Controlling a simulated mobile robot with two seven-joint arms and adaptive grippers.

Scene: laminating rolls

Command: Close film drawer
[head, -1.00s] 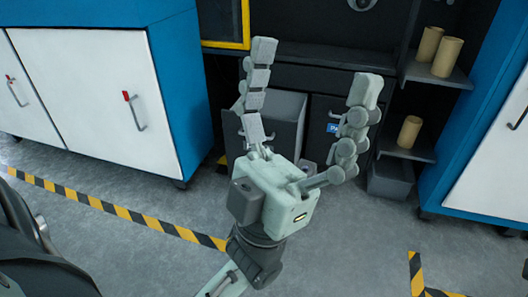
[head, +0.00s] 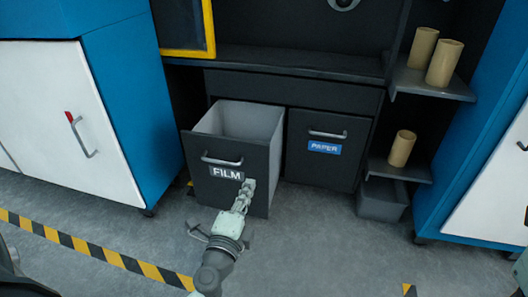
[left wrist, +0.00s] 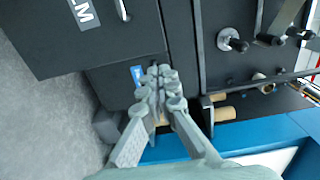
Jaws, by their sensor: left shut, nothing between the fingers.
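My left gripper (head: 249,183) is shut and empty, in front of the lower right part of the drawer front, right of the label. I cannot tell if it touches. Its shut fingers also show in the left wrist view (left wrist: 160,74).
The paper drawer (head: 325,170) beside it is shut. A grey bin (head: 383,202) stands on the floor right of it, below shelves with tan rolls (head: 402,149). A blue and white cabinet (head: 120,110) is close on the left. The floor in front is clear.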

